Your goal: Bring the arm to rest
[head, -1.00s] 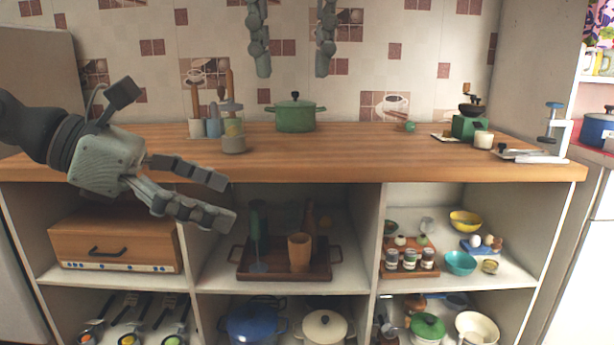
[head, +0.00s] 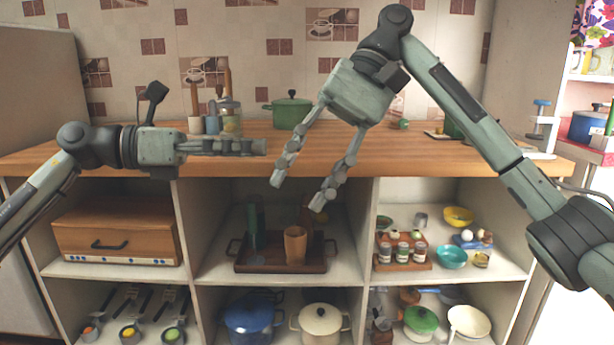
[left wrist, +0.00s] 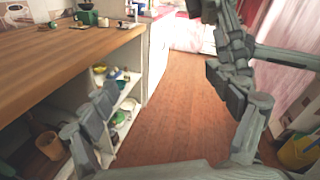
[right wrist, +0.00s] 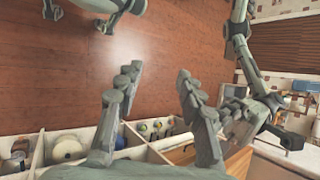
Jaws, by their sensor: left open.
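My left gripper (head: 264,147) reaches in from the left in the head view, level and seen edge-on, in front of the counter's edge. It is open and empty; its spread fingers also show in the left wrist view (left wrist: 160,100). My right gripper (head: 297,191) hangs from the upper right in the head view, its fingers pointing down and left, in front of the counter and middle shelf. Its fingers are apart with nothing between them, as the right wrist view (right wrist: 160,78) also shows. The two grippers are close together in the head view without visible contact.
The wooden counter (head: 420,155) carries a green pot (head: 291,112), a glass jar (head: 229,122) and utensils in holders. Shelves below hold a tray with a wooden cup (head: 295,245), spice jars, bowls and pots. Open wooden floor (left wrist: 180,105) lies beside the counter.

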